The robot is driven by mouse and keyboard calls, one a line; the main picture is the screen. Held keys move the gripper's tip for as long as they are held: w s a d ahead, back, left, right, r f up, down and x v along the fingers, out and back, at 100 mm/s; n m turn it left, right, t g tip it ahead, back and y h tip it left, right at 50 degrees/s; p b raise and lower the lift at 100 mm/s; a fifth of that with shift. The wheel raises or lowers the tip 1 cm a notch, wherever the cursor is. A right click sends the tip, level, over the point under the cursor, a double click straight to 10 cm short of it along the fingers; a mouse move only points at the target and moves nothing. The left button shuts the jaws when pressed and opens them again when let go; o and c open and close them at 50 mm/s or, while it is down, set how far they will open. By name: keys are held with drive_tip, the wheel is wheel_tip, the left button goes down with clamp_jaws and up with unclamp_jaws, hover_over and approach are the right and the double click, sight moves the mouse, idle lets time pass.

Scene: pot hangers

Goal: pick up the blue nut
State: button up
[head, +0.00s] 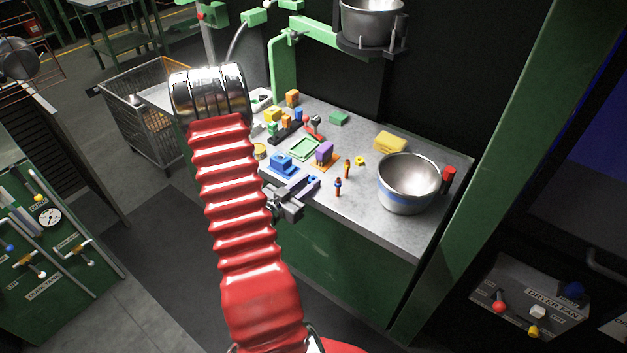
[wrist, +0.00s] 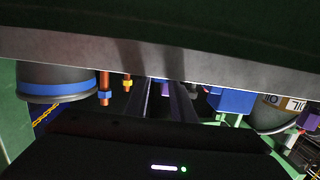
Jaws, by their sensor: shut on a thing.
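The blue nut (head: 314,180) is a small blue piece at the tips of my gripper (head: 306,185), just above the front part of the bench. My gripper is shut on it; the fingers hide part of the nut. In the wrist view the fingers (wrist: 168,103) lie close together and their tips are dark. I cannot make out the nut clearly there.
An upright orange bolt with a blue band (head: 338,186) stands just right of the fingertips, another orange bolt (head: 347,168) behind it. A yellow nut (head: 360,160), a steel bowl (head: 408,196), a purple block (head: 324,152) and a blue block (head: 283,165) are near.

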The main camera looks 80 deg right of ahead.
drive_tip(key=shift+c, duration=1.2)
wheel_tip(320, 180, up, 10)
idle(0.4)
